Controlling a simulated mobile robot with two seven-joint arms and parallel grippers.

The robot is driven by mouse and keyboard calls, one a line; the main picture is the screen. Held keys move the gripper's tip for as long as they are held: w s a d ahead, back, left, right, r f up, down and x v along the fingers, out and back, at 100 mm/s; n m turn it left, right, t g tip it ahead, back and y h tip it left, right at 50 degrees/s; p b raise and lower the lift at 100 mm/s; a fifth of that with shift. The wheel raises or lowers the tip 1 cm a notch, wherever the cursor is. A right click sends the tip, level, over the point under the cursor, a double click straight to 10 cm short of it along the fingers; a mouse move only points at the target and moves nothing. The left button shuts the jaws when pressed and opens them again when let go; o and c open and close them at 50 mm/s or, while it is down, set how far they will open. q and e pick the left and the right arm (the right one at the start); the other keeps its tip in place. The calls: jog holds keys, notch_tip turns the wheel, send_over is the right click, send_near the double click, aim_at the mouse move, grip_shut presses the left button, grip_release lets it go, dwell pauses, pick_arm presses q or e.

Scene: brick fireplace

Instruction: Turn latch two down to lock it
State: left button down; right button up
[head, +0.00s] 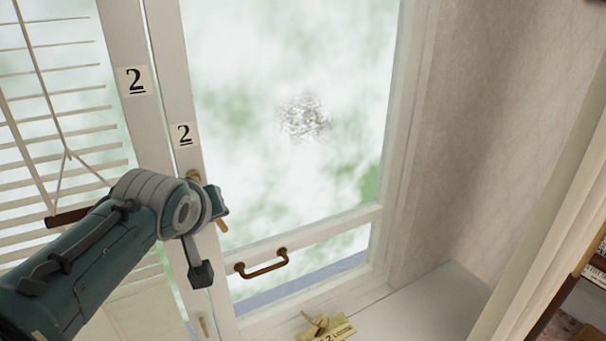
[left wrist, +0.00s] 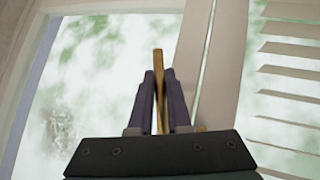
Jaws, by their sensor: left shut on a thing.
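Latch two is a small brass latch on the white window frame, just below the "2" labels. In the head view its brass end (head: 222,225) shows below my left gripper (head: 217,200), which hides much of the latch. In the left wrist view my left gripper (left wrist: 159,100) has its dark purple fingers closed on the brass lever (left wrist: 158,62). The lever's tip sticks out past the fingertips, close to upright in that picture. My right gripper is not in view.
A "2" label (head: 185,134) is on the sash and another (head: 136,80) on the frame post. A brass pull handle (head: 262,265) is on the sash's lower rail. A second brass latch piece (head: 203,327) is lower down. Blinds (head: 60,110) hang at left. A yellow tag (head: 330,331) lies on the sill.

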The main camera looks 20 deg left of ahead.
pick_arm(q)
jog(key=shift+s+a+f+m+g+y, duration=0.1)
jog(key=shift+s+a+m+g+y, duration=0.25)
jog(key=shift+g, duration=0.25)
jog(key=shift+s+a+f+m+g+y, duration=0.1)
jog(key=shift+s+a+m+g+y, duration=0.2)
jog(key=shift+m+g+y, duration=0.25)
jog(key=c, duration=0.9)
grip_release()
jog(key=shift+o, duration=0.2)
jog(key=shift+r, duration=0.15)
jog(key=p+v, duration=0.9)
jog(key=p, duration=0.1)
jog(key=shift+s+d+r, duration=0.2)
jog(key=shift+s+r, duration=0.05)
jog(key=shift+a, duration=0.1)
